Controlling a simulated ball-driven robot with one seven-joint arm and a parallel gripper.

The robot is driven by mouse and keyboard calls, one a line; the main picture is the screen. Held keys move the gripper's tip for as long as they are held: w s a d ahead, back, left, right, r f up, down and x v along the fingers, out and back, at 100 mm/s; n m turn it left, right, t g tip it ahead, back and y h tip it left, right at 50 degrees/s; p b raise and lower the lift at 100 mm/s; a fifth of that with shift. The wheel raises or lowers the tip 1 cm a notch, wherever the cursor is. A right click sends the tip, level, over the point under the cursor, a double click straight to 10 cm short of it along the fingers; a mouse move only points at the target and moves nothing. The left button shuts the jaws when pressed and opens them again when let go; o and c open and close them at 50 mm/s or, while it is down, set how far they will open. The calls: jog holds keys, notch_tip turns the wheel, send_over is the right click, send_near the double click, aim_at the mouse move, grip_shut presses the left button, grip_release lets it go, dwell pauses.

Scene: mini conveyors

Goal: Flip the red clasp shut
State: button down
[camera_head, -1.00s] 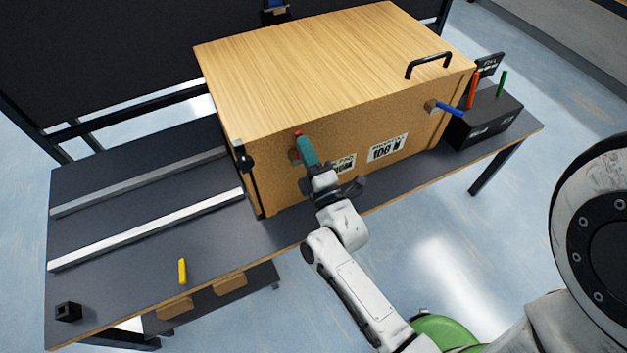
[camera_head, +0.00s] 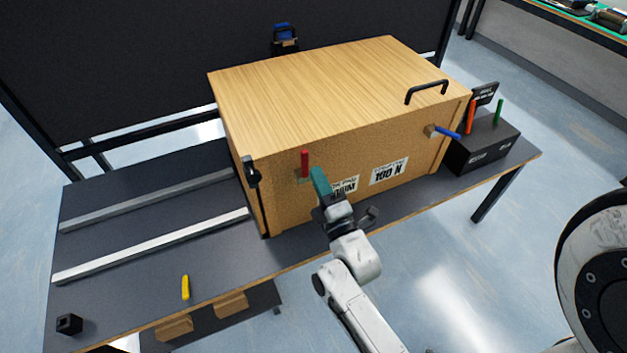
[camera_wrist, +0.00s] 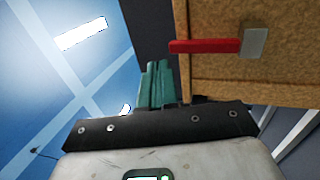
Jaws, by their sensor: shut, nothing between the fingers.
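The red clasp (camera_head: 305,163) stands upright on the front face of the wooden box (camera_head: 290,160), near its left end, on a small mount. In the wrist view the red clasp (camera_wrist: 205,46) lies sideways from its metal-coloured mount (camera_wrist: 254,42). My gripper (camera_head: 317,176), with teal fingers, is just right of the clasp and slightly below its top. Its fingers (camera_wrist: 157,68) are together with nothing between them. A gap shows between the fingers and the clasp in the wrist view.
A blue lever (camera_head: 447,133) projects from the box's right front. A black block with orange and green sticks (camera_head: 485,145) stands right of the box. Metal rails (camera_head: 150,245) and a yellow peg (camera_head: 185,287) are on the left of the table. A black handle (camera_head: 427,90) tops the box.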

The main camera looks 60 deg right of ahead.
jog(key=s+a+b, duration=0.2)
jog(key=s+a, duration=0.3)
jog(key=s, duration=0.2)
jog(key=shift+s, duration=0.4)
jog(key=shift+a+f, duration=0.1)
